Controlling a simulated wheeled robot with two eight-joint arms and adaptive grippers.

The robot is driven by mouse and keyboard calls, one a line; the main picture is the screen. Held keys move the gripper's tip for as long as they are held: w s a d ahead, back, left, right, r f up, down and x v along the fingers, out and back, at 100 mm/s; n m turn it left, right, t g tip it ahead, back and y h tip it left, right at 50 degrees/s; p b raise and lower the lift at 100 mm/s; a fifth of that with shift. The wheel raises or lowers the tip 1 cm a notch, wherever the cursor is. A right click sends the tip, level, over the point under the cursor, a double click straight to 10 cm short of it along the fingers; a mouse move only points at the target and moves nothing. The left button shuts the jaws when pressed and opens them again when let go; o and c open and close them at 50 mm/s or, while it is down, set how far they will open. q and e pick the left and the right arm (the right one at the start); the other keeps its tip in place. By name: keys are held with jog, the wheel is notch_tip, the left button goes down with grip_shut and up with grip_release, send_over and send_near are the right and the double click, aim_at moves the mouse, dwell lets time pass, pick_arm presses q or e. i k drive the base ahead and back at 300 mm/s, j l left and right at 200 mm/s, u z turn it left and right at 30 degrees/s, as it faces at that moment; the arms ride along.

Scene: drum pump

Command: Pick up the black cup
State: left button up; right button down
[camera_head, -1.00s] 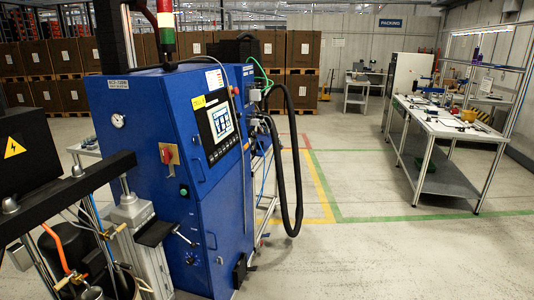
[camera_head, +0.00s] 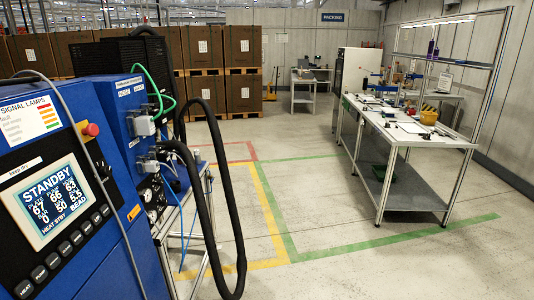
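I cannot make out a black cup in the head view. Small dark items lie on the white workbench (camera_head: 425,140) at the right, too small to identify. Neither of my grippers nor my arms shows in the view.
A blue machine (camera_head: 120,160) with a lit screen (camera_head: 50,202) fills the near left. A thick black hose (camera_head: 212,205) hangs at its side. Free floor lies in the middle, with green and yellow lines. Stacked brown boxes (camera_head: 205,50) stand at the back. A yellow container (camera_head: 429,116) sits on the workbench.

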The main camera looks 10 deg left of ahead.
aim_at(176, 187)
jog(key=i+u, duration=0.1)
jog(key=i, duration=0.6)
jog(key=i+l+u, duration=0.1)
jog(key=i, duration=0.65)
jog(key=i+l+u, duration=0.1)
jog(key=i+l, duration=0.15)
jog(key=i, duration=0.45)
